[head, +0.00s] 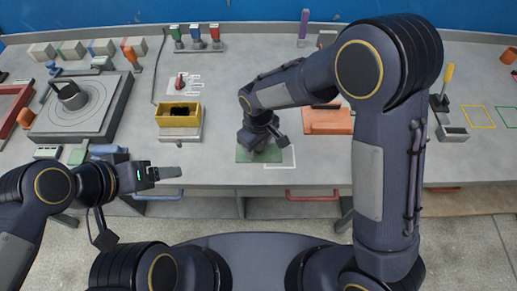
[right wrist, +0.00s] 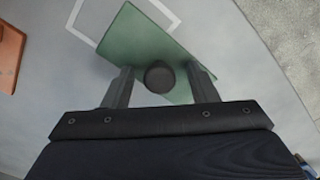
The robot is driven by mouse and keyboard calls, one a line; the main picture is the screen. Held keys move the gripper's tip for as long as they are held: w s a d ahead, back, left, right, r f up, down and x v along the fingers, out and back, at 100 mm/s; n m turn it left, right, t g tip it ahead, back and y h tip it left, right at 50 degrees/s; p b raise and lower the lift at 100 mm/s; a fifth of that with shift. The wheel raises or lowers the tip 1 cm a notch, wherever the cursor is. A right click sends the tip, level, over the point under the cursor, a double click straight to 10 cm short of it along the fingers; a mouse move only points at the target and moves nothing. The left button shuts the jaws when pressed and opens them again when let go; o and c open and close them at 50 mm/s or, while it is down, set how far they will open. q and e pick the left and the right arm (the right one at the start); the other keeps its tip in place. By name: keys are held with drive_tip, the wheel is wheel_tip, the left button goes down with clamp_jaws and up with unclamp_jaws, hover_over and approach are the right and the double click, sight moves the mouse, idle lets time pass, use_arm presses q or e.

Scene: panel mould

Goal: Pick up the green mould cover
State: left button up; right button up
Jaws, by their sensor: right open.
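The green mould cover (head: 244,155) is a flat green plate lying on the grey table, partly hidden by my right gripper (head: 262,138). In the right wrist view the cover (right wrist: 145,50) shows a round dark knob (right wrist: 160,78). My right gripper (right wrist: 160,70) is open, with one finger on each side of the knob and a visible gap to both. My left gripper (head: 165,172) is over the table's front edge at the left, away from the cover; I cannot tell whether its fingers are apart.
A white outline (head: 293,157) is marked on the table beside the cover. A yellow open box (head: 180,120) stands to the left and an orange block (head: 328,122) to the right.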

drive_tip(key=shift+f, duration=0.1)
drive_tip(key=c, duration=1)
drive_tip(key=shift+c, duration=0.2)
